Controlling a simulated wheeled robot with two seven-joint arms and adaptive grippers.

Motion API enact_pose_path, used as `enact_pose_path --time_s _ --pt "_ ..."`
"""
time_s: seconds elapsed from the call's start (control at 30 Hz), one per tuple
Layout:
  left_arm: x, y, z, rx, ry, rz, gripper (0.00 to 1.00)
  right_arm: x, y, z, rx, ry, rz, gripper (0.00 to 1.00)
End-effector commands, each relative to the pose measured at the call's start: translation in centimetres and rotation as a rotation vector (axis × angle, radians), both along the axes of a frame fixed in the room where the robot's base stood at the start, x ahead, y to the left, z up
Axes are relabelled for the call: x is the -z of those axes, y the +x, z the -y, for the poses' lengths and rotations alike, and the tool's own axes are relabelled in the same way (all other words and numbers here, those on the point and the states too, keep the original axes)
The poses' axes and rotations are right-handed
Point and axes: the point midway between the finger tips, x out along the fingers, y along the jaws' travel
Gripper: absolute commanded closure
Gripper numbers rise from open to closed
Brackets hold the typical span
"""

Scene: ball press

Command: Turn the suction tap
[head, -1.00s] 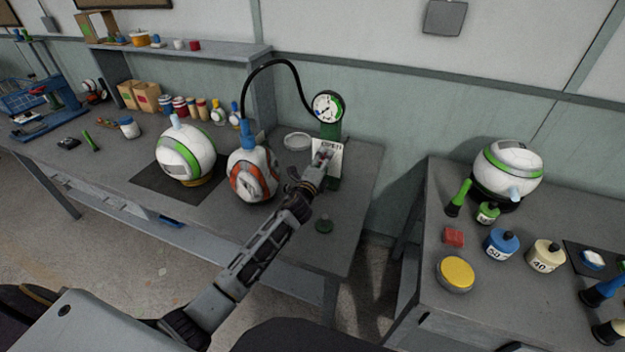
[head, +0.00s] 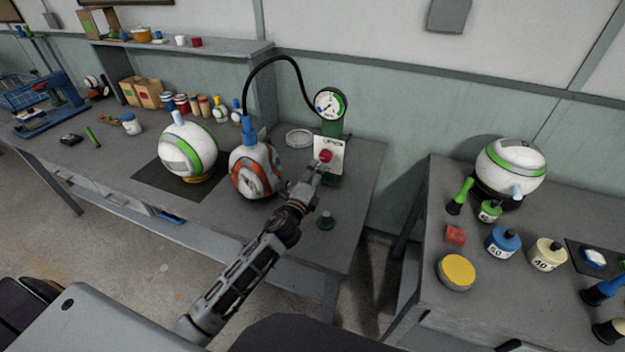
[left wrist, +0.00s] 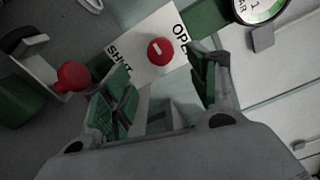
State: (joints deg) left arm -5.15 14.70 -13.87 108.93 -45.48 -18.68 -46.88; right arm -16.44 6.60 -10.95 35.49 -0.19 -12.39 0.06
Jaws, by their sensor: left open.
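The red tap (head: 326,156) is a round knob on a white plate (head: 331,145) below the gauge on the green stand. In the left wrist view the red tap (left wrist: 160,52) has a small white mark on its left part. The plate there reads OPEN, partly cut off, and SHUT; I cannot tell which word the mark points to. My left gripper (head: 316,173) is just in front of and below the tap. In the left wrist view my left gripper (left wrist: 155,82) is open and empty, with the tap beyond its fingertips and apart from them.
A round gauge (head: 330,103) tops the stand, with a black hose (head: 272,65) running to the orange-and-white ball (head: 256,172) on the left. Another red knob (left wrist: 72,76) shows in the left wrist view.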

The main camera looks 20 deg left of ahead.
Motion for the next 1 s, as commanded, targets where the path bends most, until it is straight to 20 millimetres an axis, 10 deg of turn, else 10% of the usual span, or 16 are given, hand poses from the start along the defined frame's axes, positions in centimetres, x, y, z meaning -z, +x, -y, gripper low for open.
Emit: enact_pose_path --time_s 1.0 --pt "-0.1 -1.8 -0.1 -0.001 0.000 0.000 0.41 0.0 0.0 0.0 0.000 0.000 0.000 0.53"
